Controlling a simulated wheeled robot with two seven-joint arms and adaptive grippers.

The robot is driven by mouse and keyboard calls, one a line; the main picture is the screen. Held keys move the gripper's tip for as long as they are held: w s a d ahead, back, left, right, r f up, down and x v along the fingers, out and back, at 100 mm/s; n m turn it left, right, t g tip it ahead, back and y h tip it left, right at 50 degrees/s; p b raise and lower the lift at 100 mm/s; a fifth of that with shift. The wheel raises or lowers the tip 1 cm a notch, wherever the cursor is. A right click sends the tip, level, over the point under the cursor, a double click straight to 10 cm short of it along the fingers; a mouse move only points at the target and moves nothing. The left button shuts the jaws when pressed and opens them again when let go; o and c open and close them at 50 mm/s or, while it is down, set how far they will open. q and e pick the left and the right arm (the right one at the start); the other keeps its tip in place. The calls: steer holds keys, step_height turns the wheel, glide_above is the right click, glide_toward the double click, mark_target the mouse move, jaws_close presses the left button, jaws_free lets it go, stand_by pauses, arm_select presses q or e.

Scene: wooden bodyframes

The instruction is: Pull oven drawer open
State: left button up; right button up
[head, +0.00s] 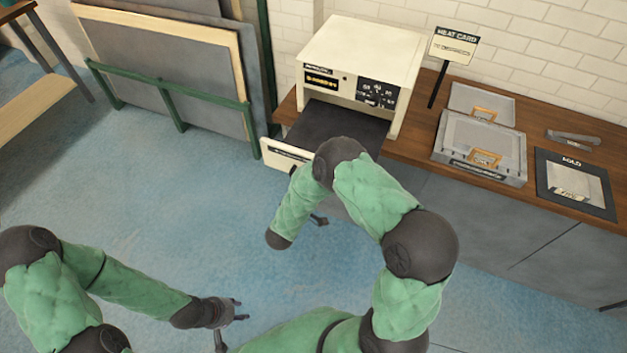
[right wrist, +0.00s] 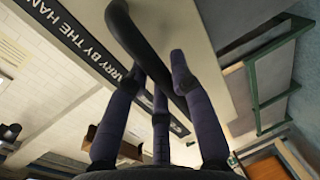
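The cream oven (head: 357,62) stands on the wooden counter. Its drawer (head: 335,127) is out, with the dark inside showing between the oven body and the pale drawer front (head: 276,156). In the right wrist view the black bar handle (right wrist: 148,48) runs between the fingers of my right gripper (right wrist: 158,75), which are closed around it. In the head view my right arm hides this gripper and part of the drawer front. My left gripper (head: 238,309) is open and empty, low over the blue floor, well away from the oven.
A grey case (head: 480,147), a sign on a post (head: 452,46) and a dark card (head: 575,183) are on the counter (head: 405,148) right of the oven. Grey panels in a green rack (head: 165,90) stand left of the drawer. The blue floor (head: 150,200) before the rack is clear.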

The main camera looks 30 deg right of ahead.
steer(key=o, duration=0.4)
steer(key=shift+f, duration=0.1)
steer(key=shift+o, duration=0.2)
steer(key=v, duration=1.2)
steer(key=w+a+f+m+g+y, duration=0.1)
steer(key=a+f+m+y, duration=0.15)
steer(key=f+y, duration=0.3)
steer(key=a+f+m+g+y, duration=0.1)
steer(key=f+m+y, duration=0.25)
steer(key=f, duration=0.35)
steer(key=s+a+f+m+g+y, duration=0.2)
steer(key=s+g+y, duration=0.1)
steer(key=s, duration=0.5)
steer(key=s+a+f+m+g+y, duration=0.2)
steer(key=s+f+g+y, duration=0.1)
steer(key=s, duration=0.5)
steer(key=shift+a+m+g+y, duration=0.3)
steer(key=shift+g+y, duration=0.2)
steer(key=shift+g, duration=0.3)
